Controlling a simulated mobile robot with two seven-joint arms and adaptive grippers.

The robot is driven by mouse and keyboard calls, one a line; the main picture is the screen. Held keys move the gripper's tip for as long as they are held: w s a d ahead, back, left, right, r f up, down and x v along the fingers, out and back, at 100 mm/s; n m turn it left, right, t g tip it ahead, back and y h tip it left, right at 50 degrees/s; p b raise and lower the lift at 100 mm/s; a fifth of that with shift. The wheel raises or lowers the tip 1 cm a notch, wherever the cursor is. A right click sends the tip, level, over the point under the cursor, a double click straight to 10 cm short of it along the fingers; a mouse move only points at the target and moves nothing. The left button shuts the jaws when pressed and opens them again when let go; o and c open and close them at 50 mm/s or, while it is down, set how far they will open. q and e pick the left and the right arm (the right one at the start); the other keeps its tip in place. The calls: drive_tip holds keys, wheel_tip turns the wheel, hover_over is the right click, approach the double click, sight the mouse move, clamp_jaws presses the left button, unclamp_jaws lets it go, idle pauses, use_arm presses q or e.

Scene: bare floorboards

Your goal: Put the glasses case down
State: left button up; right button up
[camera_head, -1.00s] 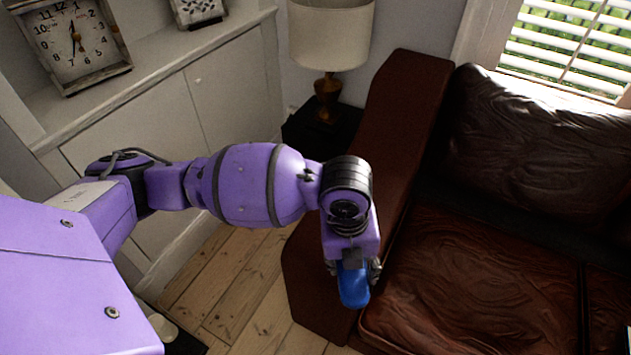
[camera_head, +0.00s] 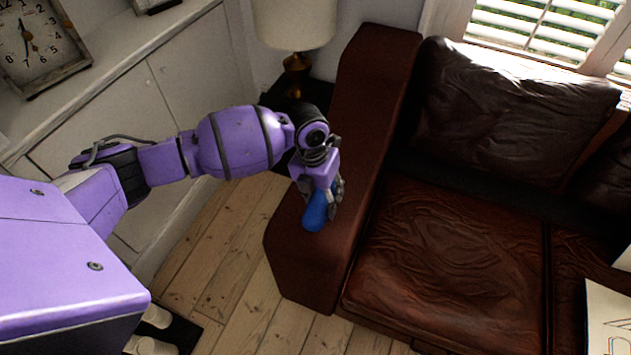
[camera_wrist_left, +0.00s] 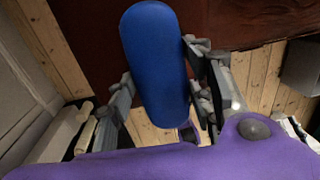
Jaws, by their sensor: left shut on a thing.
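The glasses case (camera_head: 314,217) is blue, long and rounded. My left gripper (camera_head: 322,200) is shut on it and holds it over the near part of the sofa's brown left armrest (camera_head: 352,130) in the head view. In the left wrist view the case (camera_wrist_left: 155,60) sticks out from between the two fingers of the left gripper (camera_wrist_left: 160,95). Whether the case touches the armrest cannot be told. My right gripper is not in view.
A brown leather sofa seat (camera_head: 450,260) lies to the right of the armrest, mostly bare. A lamp (camera_head: 295,25) stands behind the armrest. A white cabinet (camera_head: 150,110) with a clock (camera_head: 35,40) is at left. Floorboards (camera_head: 235,250) are bare. A printed white item (camera_head: 608,315) is at lower right.

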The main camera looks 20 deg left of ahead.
sight(317, 192)
use_arm(q)
drive_tip(key=f, duration=0.1)
drive_tip(key=w+a, duration=0.1)
drive_tip(key=f, duration=0.1)
drive_tip(key=shift+w+a+f, duration=0.25)
drive_tip(key=shift+w+f, duration=0.05)
drive_tip(key=shift+w, duration=0.05)
drive_tip(key=shift+f, duration=1.4)
drive_tip(key=shift+f, duration=0.1)
drive_tip(key=shift+f+b, duration=0.15)
drive_tip(key=shift+b, duration=0.15)
drive_tip(key=o, duration=1.2)
drive_tip(key=shift+c, duration=0.2)
wheel_tip(317, 192, up, 12)
drive_tip(key=a, duration=0.1)
drive_tip(key=shift+a+r+p, duration=0.2)
drive_tip(key=shift+p, duration=0.25)
drive_tip(key=shift+s, duration=0.1)
